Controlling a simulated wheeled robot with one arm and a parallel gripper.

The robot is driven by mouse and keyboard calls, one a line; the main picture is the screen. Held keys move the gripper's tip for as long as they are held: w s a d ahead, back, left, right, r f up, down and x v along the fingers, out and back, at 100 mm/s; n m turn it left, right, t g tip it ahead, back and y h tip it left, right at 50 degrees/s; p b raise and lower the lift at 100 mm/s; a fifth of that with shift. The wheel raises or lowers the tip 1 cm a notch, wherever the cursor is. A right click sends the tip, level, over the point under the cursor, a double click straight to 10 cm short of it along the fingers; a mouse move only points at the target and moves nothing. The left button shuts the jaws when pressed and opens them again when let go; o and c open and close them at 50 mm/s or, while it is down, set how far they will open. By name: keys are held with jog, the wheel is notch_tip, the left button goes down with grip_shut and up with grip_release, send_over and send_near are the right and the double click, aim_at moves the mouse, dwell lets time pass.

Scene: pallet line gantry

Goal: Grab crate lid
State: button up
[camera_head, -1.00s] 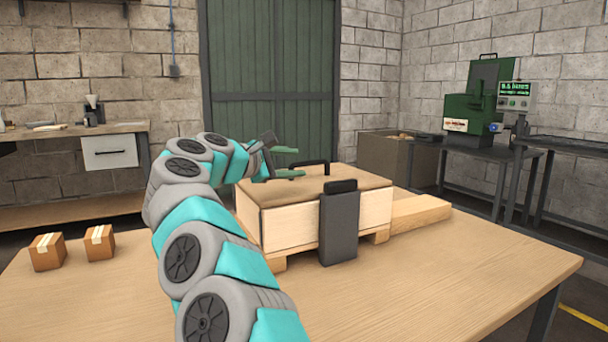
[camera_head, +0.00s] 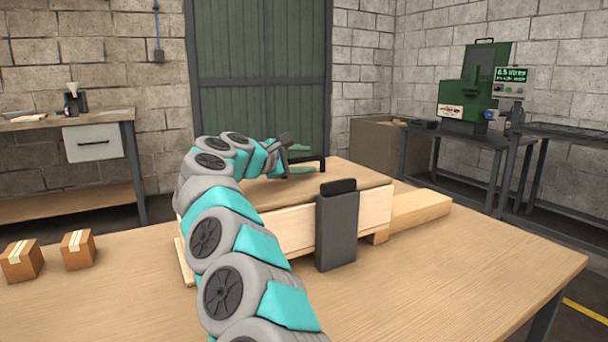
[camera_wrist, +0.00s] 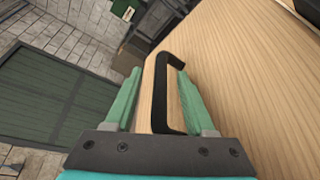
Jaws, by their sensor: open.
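The crate lid (camera_head: 352,178) is a flat light-wood board on top of the pale wooden crate (camera_head: 377,211) on the table. Its black bar handle (camera_head: 322,164) stands up near the far side of the lid. In the wrist view the handle (camera_wrist: 186,98) lies between the two green fingers of my gripper (camera_wrist: 155,95), nearer the right finger. My gripper (camera_head: 300,160) is open above the lid, by the handle's left side. I cannot tell how deep the handle sits between the fingers. My arm hides the crate's left part.
A dark grey upright block (camera_head: 337,232) stands at the crate's front. A wooden beam (camera_head: 418,208) lies right of it. Two small cardboard boxes (camera_head: 78,250) sit at the table's left. The table's front right (camera_head: 450,280) is clear.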

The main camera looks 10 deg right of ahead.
jog(key=shift+w+d+f, duration=0.1)
jog(key=shift+w+d, duration=0.1)
jog(key=shift+d, duration=0.1)
grip_shut()
dwell(1.2)
